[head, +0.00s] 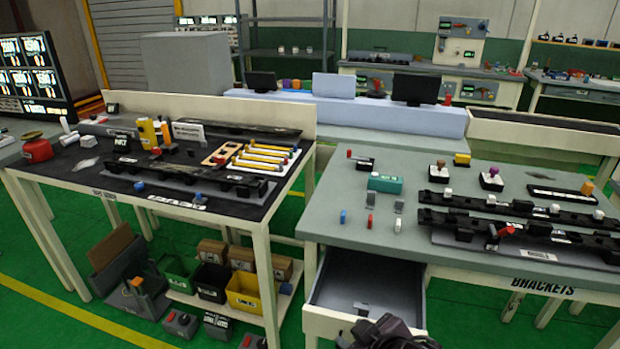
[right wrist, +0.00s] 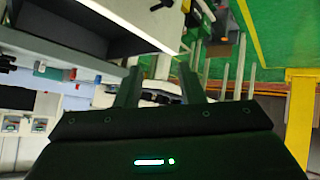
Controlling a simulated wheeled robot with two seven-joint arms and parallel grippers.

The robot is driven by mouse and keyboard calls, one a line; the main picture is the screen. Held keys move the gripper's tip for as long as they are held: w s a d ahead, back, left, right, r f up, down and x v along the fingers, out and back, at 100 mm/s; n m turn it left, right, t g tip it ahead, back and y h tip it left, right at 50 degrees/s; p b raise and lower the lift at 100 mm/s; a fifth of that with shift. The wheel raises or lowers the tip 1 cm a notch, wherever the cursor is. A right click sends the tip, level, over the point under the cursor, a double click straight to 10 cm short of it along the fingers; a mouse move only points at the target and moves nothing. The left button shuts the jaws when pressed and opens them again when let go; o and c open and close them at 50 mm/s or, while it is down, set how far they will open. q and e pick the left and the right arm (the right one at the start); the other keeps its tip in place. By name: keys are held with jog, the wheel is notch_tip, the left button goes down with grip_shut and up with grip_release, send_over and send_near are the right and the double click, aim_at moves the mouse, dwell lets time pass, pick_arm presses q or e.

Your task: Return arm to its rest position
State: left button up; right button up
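My right gripper (head: 385,331) shows dark at the bottom edge of the head view, in front of the open drawer (head: 368,283) of the right table. In the right wrist view its two dark fingers (right wrist: 162,82) stand apart with a gap between them, and nothing is held. A white and dark shape shows beyond the gap, too unclear to name. My left gripper is not in view.
The right table (head: 322,205) carries black bracket rails (head: 520,208), a teal box (head: 385,184) and small coloured parts. The left table (head: 236,210) holds yellow-handled tools (head: 262,156). Bins (head: 243,291) stand on its lower shelf. Green floor (head: 50,312) is clear at the lower left.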

jog(key=s+d+f+m+g+h, duration=0.3)
jog(key=s+d+f+m+g, duration=0.3)
jog(key=s+d, duration=0.55)
jog(key=s+f, duration=0.3)
jog(key=f, duration=2.8)
jog(key=s+d+f+g, duration=0.2)
jog(key=s+d+f, duration=0.1)
jog(key=s+f, duration=1.5)
jog(key=shift+s+d+h, duration=0.2)
jog(key=shift+s+h, duration=0.1)
jog(key=shift+s, duration=0.55)
jog(key=shift+f, duration=0.1)
